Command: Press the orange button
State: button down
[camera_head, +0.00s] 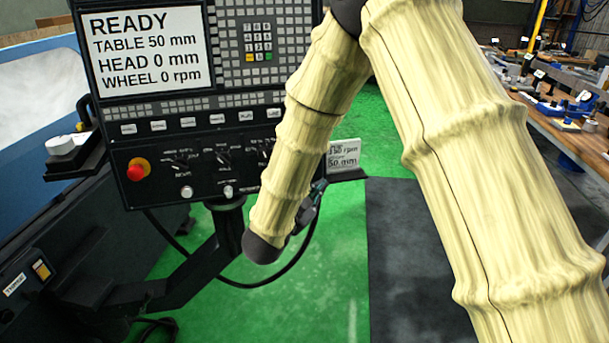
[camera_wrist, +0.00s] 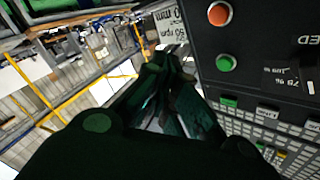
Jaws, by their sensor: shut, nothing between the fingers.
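A round orange button (camera_wrist: 219,14) is on a dark control panel (camera_wrist: 250,35), near the top of the wrist view. A green button (camera_wrist: 226,63) sits below it in that picture. I cannot pick out the orange button in the head view, where my arm covers part of the panel. My gripper (camera_wrist: 165,68) is shut and empty, left of both buttons in the wrist view and apart from them. In the head view my gripper (camera_head: 306,212) is mostly hidden behind my arm, below the panel's right side.
The panel's screen (camera_head: 147,50) reads READY. A red knob (camera_head: 137,171) with a yellow base is at the panel's lower left. A small sign (camera_head: 343,154) stands right of the panel. A workbench (camera_head: 575,140) with tools is at right. Green floor and a dark mat (camera_head: 405,260) are clear.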

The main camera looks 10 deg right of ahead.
jog(key=shift+w, duration=0.15)
jog(key=w+f+b, duration=0.1)
jog(key=w, duration=0.7)
jog(key=shift+w+a+f, duration=0.2)
jog(key=shift+a+f, duration=0.1)
jog(key=shift+w+a+f+b, duration=0.1)
jog(key=shift+w+b, duration=0.3)
jog(key=shift+w, duration=0.4)
dwell(2.3)
jog(key=shift+s, duration=0.85)
jog(key=s, duration=0.3)
jog(key=s+r, duration=0.1)
jog(key=s, duration=0.1)
jog(key=shift+d+r+p, duration=0.1)
jog(key=shift+d+p, duration=0.15)
jog(key=shift+p, duration=0.05)
dwell(0.3)
